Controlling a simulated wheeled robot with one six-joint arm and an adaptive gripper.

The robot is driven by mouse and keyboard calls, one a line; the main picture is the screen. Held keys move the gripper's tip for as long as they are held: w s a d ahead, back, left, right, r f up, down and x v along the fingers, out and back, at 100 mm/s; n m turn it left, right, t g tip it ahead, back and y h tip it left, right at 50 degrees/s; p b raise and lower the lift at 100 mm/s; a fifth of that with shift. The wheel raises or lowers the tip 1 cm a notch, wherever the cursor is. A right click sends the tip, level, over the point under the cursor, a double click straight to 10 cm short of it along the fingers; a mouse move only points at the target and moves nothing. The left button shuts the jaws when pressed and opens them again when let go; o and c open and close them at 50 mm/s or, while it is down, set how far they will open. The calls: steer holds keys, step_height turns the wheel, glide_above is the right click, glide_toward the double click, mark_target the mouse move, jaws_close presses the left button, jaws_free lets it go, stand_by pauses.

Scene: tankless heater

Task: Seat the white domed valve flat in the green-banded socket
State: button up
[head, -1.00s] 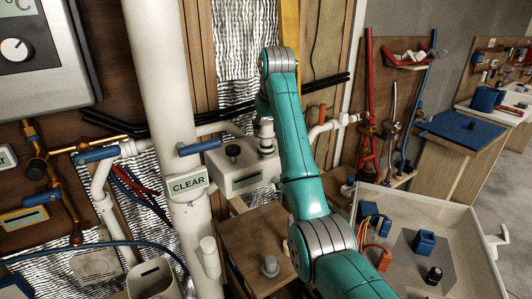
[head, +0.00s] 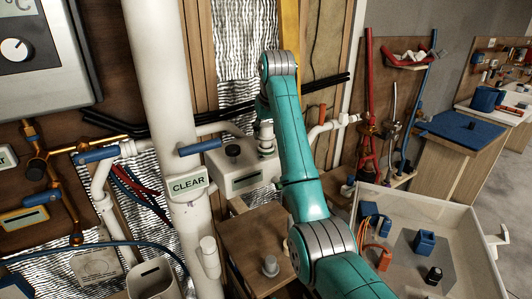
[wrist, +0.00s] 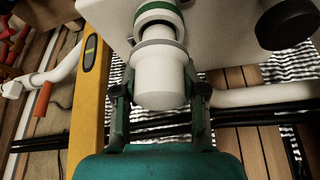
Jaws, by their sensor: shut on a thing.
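The white domed valve (wrist: 160,80) is between the two fingers of my gripper (wrist: 161,92) in the wrist view, and the gripper is shut on it. The valve's wide rim faces the green-banded socket (wrist: 158,12) at the top of that view. They look close and roughly in line; I cannot tell whether they touch or whether the valve is seated. In the head view the valve (head: 266,130) is upright above the socket (head: 267,153), beside my teal arm. My gripper is mostly hidden there.
A white box (head: 238,168) with a black knob (head: 233,150) adjoins the socket. Black pipes (head: 215,116) run behind it. A thick white pipe (head: 165,100) with a CLEAR label stands to the left. A tray (head: 468,243) with small parts lies at right.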

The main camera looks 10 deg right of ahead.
steer(key=shift+f, duration=1.1)
stand_by(1.1)
steer(key=o, duration=1.3)
steer(key=shift+o, duration=0.2)
step_height(320, 180, up, 10)
steer(key=shift+f, duration=0.1)
